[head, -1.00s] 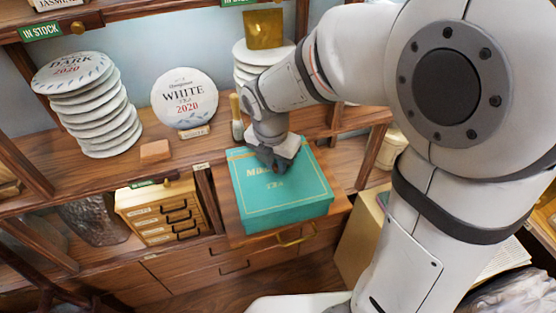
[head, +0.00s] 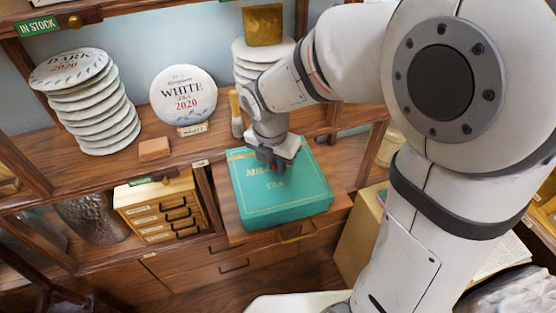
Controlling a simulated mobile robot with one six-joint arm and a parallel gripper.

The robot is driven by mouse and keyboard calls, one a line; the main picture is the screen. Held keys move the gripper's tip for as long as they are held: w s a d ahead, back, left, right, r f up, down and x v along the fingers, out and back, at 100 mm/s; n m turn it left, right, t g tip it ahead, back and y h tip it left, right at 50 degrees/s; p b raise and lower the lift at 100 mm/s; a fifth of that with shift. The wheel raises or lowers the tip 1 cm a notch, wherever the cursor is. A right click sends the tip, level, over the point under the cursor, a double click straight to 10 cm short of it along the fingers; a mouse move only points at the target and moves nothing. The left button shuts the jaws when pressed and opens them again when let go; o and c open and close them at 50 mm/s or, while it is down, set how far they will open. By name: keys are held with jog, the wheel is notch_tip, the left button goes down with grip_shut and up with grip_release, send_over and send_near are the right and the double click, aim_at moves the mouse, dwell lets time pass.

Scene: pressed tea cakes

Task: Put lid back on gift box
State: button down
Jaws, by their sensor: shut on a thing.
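The teal gift box (head: 285,213) stands on a pulled-out wooden drawer or ledge below the shelf, in the middle of the head view. Its teal lid (head: 300,186), with gold lettering and a thin gold border, lies over the top of the box. I cannot tell whether it is fully seated. My gripper (head: 273,166) points down at the far middle of the lid and is shut on it. A small red spot shows by the fingertips. The exact grip point is hidden by the fingers.
Stacked white tea cakes (head: 90,105) and an upright WHITE cake (head: 184,97) stand on the shelf behind. A wooden brush (head: 236,115) stands close to my wrist. A small drawer cabinet (head: 163,208) is left of the box. A brown block (head: 154,149) lies on the shelf.

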dwell(0.4)
jog(key=c, duration=1.2)
grip_release()
jog(key=shift+c, duration=0.2)
jog(key=shift+o, duration=0.6)
jog(key=shift+f, duration=0.1)
jog(key=o, duration=0.4)
jog(key=shift+r+p, duration=3.05)
jog(key=shift+r, duration=0.55)
jog(key=shift+c, duration=0.5)
